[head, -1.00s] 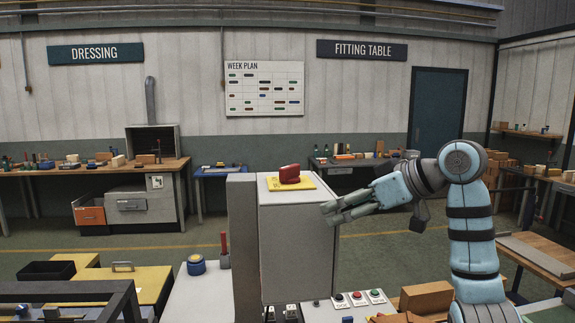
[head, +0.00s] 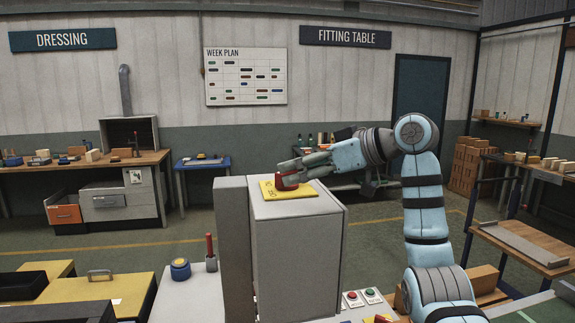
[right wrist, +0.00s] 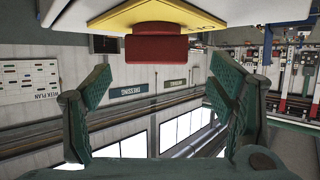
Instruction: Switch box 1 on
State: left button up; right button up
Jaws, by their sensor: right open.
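A grey box (head: 297,255) stands at the middle in the head view. My left gripper is not in view.
A narrow grey post (head: 231,238) stands against the box's left side. Left of it are a blue round knob (head: 180,268) and a red lever (head: 210,248). Small push buttons (head: 361,298) sit low in front, right of the box. A wooden bench (head: 530,250) is at the right.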

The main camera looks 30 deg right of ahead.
jog(key=x, duration=0.5)
jog(key=shift+w+d+p, duration=0.15)
jog(key=shift+w+p, duration=0.2)
jog(key=shift+s, duration=0.35)
jog(key=shift+c, duration=0.4)
jog(key=shift+s+r, duration=0.1)
jog(key=c, duration=0.3)
jog(key=shift+d, duration=0.1)
jog(key=c, duration=0.8)
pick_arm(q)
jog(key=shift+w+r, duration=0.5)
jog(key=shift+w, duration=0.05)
